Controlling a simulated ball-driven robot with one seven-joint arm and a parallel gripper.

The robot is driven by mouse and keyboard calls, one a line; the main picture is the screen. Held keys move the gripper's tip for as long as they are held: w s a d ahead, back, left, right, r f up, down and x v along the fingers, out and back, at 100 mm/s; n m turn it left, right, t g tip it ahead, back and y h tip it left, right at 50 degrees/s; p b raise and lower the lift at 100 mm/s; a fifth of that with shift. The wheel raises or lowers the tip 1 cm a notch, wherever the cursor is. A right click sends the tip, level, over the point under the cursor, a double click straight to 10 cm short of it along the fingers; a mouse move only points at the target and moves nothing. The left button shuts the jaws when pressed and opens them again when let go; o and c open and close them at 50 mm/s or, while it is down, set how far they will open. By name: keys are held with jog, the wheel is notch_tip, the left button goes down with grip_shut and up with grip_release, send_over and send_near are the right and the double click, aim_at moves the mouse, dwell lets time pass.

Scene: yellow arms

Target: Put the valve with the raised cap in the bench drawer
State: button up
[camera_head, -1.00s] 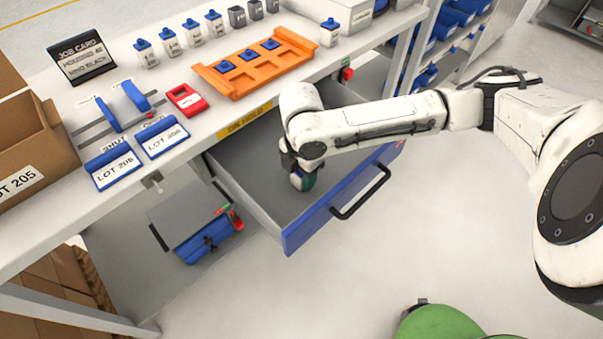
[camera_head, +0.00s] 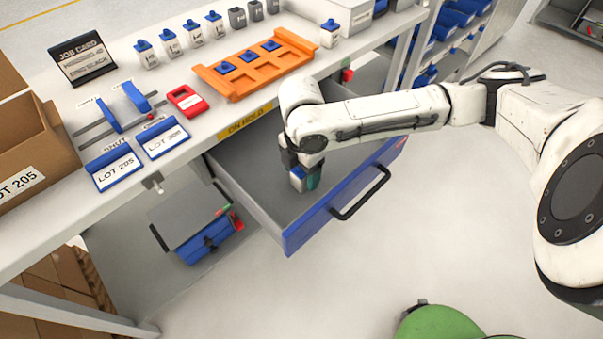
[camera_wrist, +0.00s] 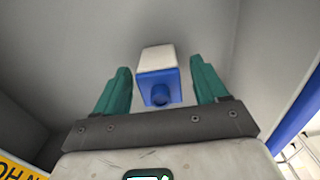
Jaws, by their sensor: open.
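The valve (camera_wrist: 157,62), with a pale body and a blue cap bearing a round raised knob, is inside the open bench drawer (camera_head: 245,190). In the wrist view it sits between the two green fingers of my gripper (camera_wrist: 160,78), with gaps on both sides. My gripper (camera_head: 304,182) reaches down into the drawer with its jaws open. In the head view the valve (camera_head: 296,180) is partly hidden by the gripper. Whether its base rests on the drawer floor is hard to tell.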

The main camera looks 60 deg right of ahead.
notch_tip(320, 180, up, 10)
jog(key=shift+r+p, duration=0.1)
jog(key=shift+p, duration=0.5)
